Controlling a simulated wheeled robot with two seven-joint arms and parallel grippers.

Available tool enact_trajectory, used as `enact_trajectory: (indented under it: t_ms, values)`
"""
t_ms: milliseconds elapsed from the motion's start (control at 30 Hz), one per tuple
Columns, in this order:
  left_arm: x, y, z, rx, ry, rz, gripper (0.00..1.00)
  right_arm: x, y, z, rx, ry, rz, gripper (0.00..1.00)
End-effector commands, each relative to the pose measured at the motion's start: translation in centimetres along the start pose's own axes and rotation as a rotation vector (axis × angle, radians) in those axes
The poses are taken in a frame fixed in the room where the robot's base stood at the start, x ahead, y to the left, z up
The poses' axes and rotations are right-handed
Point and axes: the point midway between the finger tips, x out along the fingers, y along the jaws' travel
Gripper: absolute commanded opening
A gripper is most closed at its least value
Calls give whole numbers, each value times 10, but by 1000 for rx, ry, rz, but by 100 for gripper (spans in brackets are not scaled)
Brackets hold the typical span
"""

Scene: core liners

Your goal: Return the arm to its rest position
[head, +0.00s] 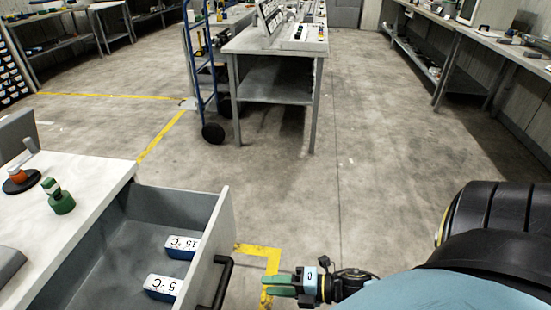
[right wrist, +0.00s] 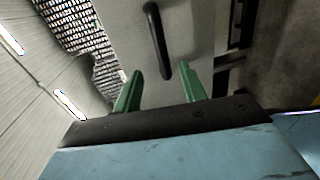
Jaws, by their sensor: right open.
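My right gripper (head: 282,285) is open and empty, with green fingers, just to the right of the open drawer (head: 228,225). In the right wrist view its two fingers (right wrist: 162,92) stand apart with nothing between them. The black drawer handle (right wrist: 157,40) lies beyond the fingertips in that view, and a gap shows between the handle and the fingers. The handle also shows in the head view (head: 223,280). My right arm comes in from the lower right. My left gripper is not in view.
The drawer, pulled out from a white-topped bench (head: 85,190), holds two blocks labelled 15 °C (head: 182,246) and 5 °C (head: 162,287). A green object (head: 60,200) stands on the bench. A blue hand truck (head: 205,90) stands by a grey table (head: 275,45). Open floor lies ahead.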

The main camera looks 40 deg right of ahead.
Motion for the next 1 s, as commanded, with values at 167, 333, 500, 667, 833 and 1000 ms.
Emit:
enact_trajectory:
  t_ms: [167,333,500,667,833,1000]
  values:
    - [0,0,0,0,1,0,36,0,0,0,0,0,0,41]
    - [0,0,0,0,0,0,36,0,0,0,0,0,0,41]
    - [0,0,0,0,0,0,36,0,0,0,3,-2,-1,41]
    - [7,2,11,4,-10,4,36,-4,-28,15,137,-104,-74,41]
    - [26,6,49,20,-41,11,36,-35,-122,32,575,-431,-285,41]
    - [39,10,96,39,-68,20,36,-93,-223,-5,1072,-836,-509,41]
